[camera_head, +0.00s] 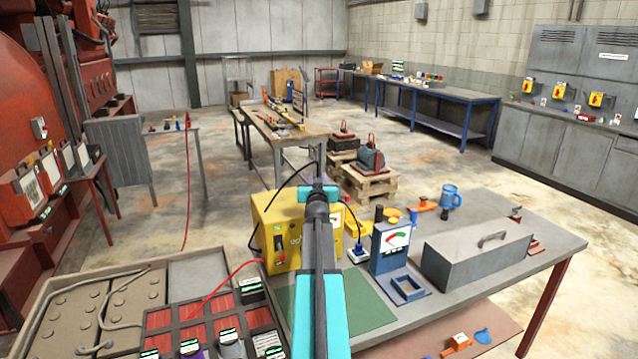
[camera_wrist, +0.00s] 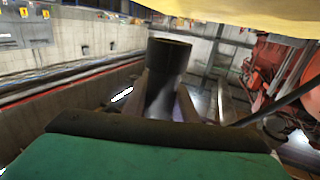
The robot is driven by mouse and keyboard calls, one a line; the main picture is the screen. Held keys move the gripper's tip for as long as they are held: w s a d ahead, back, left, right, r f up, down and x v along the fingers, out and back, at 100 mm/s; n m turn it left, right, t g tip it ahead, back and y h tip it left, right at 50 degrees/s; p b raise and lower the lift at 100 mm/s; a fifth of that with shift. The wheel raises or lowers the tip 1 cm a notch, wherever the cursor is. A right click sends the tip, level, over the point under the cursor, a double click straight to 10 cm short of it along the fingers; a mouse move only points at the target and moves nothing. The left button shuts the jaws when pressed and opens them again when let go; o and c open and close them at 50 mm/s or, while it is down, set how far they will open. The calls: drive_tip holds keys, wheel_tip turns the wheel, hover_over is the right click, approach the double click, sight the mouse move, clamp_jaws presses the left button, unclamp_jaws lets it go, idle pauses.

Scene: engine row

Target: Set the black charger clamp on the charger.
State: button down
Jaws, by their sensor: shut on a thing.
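The yellow charger (camera_head: 272,244) stands on the bench at the centre of the head view, partly hidden behind my arm. My gripper (camera_head: 320,188) is at the charger's top, in front of it in this view. In the wrist view my gripper (camera_wrist: 165,98) is shut on a dark, round-ended piece, seemingly the black charger clamp (camera_wrist: 168,58). A black cable arcs from the charger's left side up to my gripper. The charger's yellow surface (camera_wrist: 235,8) fills the top edge of the wrist view. Whether the clamp touches the charger cannot be told.
A red cable (camera_head: 225,288) runs from the front left tray to the charger. The green mat (camera_head: 368,303) is clear.

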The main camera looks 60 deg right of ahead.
drive_tip(key=shift+x, duration=1.2)
drive_tip(key=shift+d, duration=0.15)
drive_tip(key=shift+d+f+b, duration=0.15)
drive_tip(key=shift+f+b, duration=0.55)
drive_tip(key=shift+f, duration=0.25)
drive_tip(key=shift+d+f+b, duration=0.1)
drive_tip(key=shift+f+b, duration=0.55)
drive_tip(key=shift+f, duration=0.3)
drive_tip(key=shift+f, duration=0.2)
drive_tip(key=c, duration=1.4)
unclamp_jaws()
drive_tip(key=shift+c, duration=0.2)
drive_tip(key=shift+r, duration=0.25)
drive_tip(key=v, duration=1.2)
